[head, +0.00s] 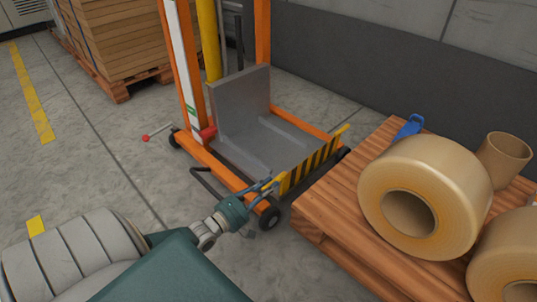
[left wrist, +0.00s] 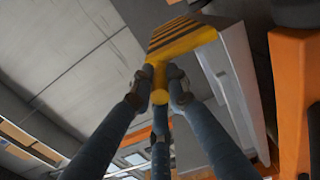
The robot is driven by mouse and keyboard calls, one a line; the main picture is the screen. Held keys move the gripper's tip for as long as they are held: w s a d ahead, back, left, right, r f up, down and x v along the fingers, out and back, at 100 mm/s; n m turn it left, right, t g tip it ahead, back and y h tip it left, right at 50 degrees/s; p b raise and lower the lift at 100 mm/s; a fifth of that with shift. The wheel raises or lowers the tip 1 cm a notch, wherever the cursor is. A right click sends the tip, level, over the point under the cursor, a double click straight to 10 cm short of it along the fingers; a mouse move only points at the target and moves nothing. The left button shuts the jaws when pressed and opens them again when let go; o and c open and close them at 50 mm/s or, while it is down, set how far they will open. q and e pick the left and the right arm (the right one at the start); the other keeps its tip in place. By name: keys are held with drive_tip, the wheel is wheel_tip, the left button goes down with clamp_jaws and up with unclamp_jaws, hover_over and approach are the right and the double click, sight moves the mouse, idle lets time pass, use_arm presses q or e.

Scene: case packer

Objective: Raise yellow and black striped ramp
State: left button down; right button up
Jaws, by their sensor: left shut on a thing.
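The yellow and black striped ramp (head: 306,167) is at the near edge of the grey platform of an orange-framed lift. In the head view it stands up from that edge, its striped face toward me. It also shows in the left wrist view (left wrist: 183,38), with a yellow bar (left wrist: 159,94) at its end. My left gripper (head: 272,186) is at the ramp's left end. In the left wrist view its fingers (left wrist: 162,84) are shut on the yellow bar. The exact contact is partly hidden by the fingers. My right gripper is not in view.
A wooden table (head: 318,220) stands close to the right of the ramp, holding large tan tape rolls (head: 456,190), a cardboard tube (head: 502,157) and a blue object (head: 409,128). A pallet of stacked boxes (head: 125,40) is behind left. The floor at left is mostly clear.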

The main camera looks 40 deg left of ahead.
use_arm(q)
drive_tip(key=shift+a, duration=0.15)
drive_tip(key=c, duration=1.7)
unclamp_jaws()
drive_tip(key=s, duration=0.8)
drive_tip(key=s+a, duration=0.1)
drive_tip(key=s, duration=0.3)
